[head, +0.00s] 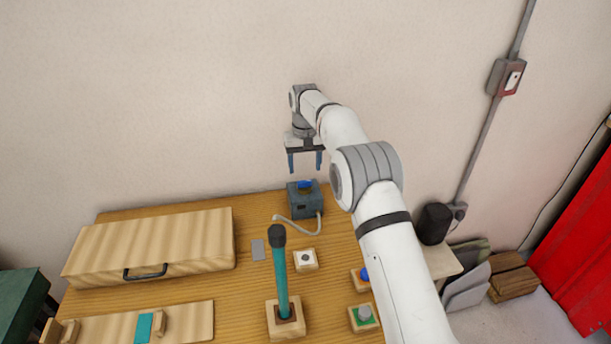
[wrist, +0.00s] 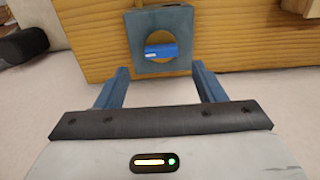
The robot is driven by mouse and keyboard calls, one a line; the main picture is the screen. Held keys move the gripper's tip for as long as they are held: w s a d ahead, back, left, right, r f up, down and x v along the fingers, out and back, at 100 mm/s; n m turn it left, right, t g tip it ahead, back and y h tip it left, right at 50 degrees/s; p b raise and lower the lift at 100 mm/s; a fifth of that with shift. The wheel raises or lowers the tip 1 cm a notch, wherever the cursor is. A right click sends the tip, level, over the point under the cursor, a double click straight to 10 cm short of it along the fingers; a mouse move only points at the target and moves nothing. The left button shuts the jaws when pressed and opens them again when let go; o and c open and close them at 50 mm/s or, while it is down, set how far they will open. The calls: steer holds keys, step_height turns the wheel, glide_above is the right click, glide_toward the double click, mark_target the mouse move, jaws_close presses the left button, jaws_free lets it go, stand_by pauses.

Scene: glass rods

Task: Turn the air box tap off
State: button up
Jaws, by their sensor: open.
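The air box (head: 306,205) is a small blue-grey box at the back edge of the wooden table in the head view. Its tap (head: 305,185) is a blue handle on top. In the wrist view the air box (wrist: 135,37) has a round yellowish face, and the blue tap (wrist: 161,51) lies crosswise over it, left to right. My gripper (head: 305,165) hangs above the box, fingers pointing down, open and empty. In the wrist view my gripper (wrist: 161,70) has its blue fingers apart, one to each side of the tap and short of it. I see no contact.
A pale hose (head: 297,229) runs from the box across the table. A tall teal lever (head: 281,280) with a dark knob stands in front. A white switch block (head: 305,259), a green-topped block (head: 363,317) and a long wooden case (head: 150,247) are also on the table. The wall is behind.

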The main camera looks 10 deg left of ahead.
steer(key=shift+r, duration=1.4)
steer(key=s+d+r+m+t, duration=0.1)
steer(key=s+d+r, duration=0.55)
steer(key=d, duration=0.45)
steer(key=s+d+r+m+t, duration=0.1)
steer(key=s+d+r, duration=0.6)
steer(key=d, duration=0.4)
steer(key=s+d+f+m, duration=0.1)
steer(key=s+d, duration=0.3)
steer(key=s, duration=0.4)
steer(key=s+d+f+m+t, duration=0.1)
steer(key=s+d, duration=0.3)
steer(key=s, duration=0.5)
steer(key=s+d+f+m, duration=0.1)
steer(key=s+d+f, duration=0.1)
steer(key=s+d, duration=0.3)
steer(key=s, duration=0.4)
steer(key=shift+s+f, duration=0.2)
steer(key=shift+f, duration=0.2)
